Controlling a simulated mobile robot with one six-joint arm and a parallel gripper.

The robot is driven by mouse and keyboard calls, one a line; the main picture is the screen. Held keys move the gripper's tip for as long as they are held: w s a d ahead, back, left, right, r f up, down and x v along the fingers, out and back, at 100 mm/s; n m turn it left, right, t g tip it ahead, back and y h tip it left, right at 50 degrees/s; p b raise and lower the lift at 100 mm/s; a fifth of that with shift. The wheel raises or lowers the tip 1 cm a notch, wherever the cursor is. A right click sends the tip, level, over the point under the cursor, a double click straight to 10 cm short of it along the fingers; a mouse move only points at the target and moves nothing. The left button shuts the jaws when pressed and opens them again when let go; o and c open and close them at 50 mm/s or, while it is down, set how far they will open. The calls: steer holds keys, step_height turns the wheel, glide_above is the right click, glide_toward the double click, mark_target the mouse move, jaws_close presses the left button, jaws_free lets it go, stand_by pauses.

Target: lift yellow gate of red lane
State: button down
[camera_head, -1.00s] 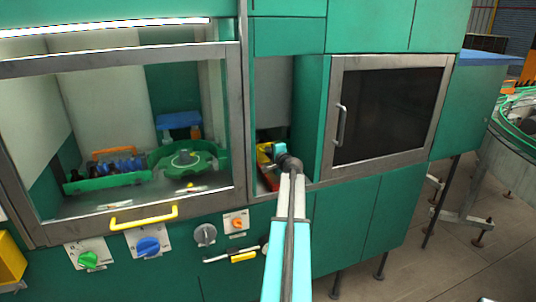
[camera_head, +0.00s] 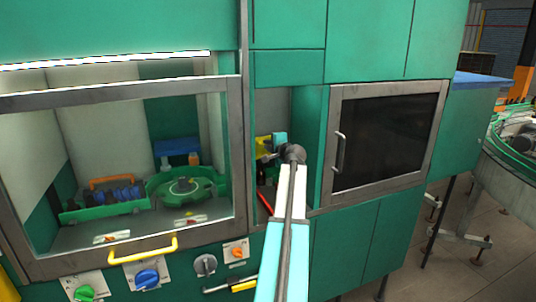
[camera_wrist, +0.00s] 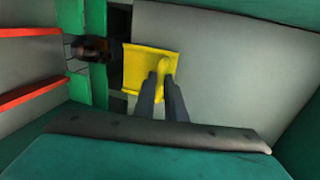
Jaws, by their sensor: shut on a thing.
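The yellow gate (camera_wrist: 140,68) is a flat plate with a small raised grip in the wrist view. My gripper (camera_wrist: 162,72) is shut on that grip. In the head view the yellow gate (camera_head: 263,147) shows inside the narrow open bay, left of my gripper's teal body (camera_head: 280,140), above the red lane (camera_head: 265,202). The red lane shows as two red rails (camera_wrist: 30,98) at the left of the wrist view. The gate's lower parts are partly hidden by my fingers.
Green posts (camera_wrist: 98,85) and a dark fitting (camera_wrist: 90,48) stand beside the gate. The bay has close green walls. A glass-fronted cabinet (camera_head: 190,160) is at left, and a dark-windowed door (camera_head: 390,125) with a handle (camera_head: 341,152) is at right.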

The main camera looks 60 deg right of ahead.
steer(key=shift+r, duration=0.45)
steer(key=shift+d+r, duration=0.1)
steer(key=c, duration=1.8)
jaws_free()
steer(key=shift+b+v, duration=2.35)
steer(key=shift+v, duration=4.6)
